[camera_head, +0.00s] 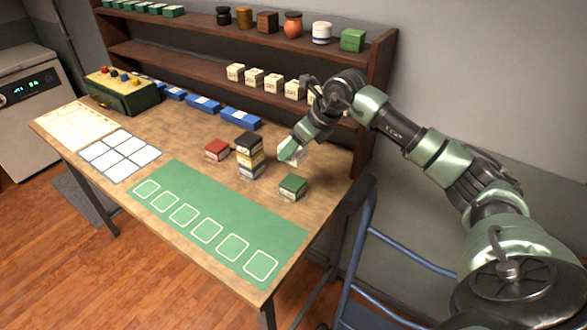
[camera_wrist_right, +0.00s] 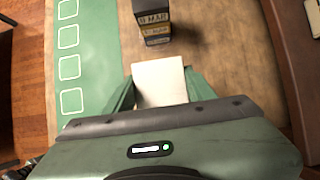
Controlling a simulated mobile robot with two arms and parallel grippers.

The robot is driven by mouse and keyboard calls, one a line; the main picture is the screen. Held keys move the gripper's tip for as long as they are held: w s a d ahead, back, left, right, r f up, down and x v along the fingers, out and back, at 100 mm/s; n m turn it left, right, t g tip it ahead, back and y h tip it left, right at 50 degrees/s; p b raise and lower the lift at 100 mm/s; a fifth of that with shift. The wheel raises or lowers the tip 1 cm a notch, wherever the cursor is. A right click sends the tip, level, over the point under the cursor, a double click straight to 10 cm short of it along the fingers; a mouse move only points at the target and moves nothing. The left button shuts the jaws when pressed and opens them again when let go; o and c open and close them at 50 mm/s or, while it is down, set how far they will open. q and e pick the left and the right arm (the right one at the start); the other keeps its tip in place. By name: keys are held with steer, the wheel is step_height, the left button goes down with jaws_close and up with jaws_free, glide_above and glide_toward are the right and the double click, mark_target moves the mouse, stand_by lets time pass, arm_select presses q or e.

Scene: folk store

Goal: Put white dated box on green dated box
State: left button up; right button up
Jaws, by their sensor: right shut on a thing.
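My right gripper (camera_head: 290,150) is shut on the white box (camera_wrist_right: 160,82). In the wrist view the pale top of the box shows between the two green fingers; in the head view it is mostly hidden behind a finger. The gripper holds it above the table. The green box (camera_head: 293,187) stands alone on the table, below and slightly nearer than the gripper in the head view. I cannot make out the green box in the wrist view. My left gripper is not in view.
The green mat (camera_head: 215,222) with white outlines is empty. Wooden shelves (camera_head: 210,65) with jars and cream boxes rise behind the table.

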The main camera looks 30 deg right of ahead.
mark_target(293, 159)
step_height(293, 159, down, 4)
steer(key=shift+a+f+p, duration=0.1)
steer(key=shift+f+p, duration=0.15)
steer(key=shift+p, duration=0.05)
step_height(293, 159, down, 3)
steer(key=shift+f+p, duration=0.15)
steer(key=shift+p, duration=0.25)
steer(key=shift+f, duration=0.4)
steer(key=o, duration=1.4)
steer(key=shift+o, duration=0.2)
steer(key=shift+s+d+r, duration=0.2)
steer(key=shift+r, duration=0.15)
steer(key=b+v, duration=0.2)
steer(key=v, duration=0.9)
steer(key=shift+b, duration=0.3)
steer(key=shift+r, duration=0.1)
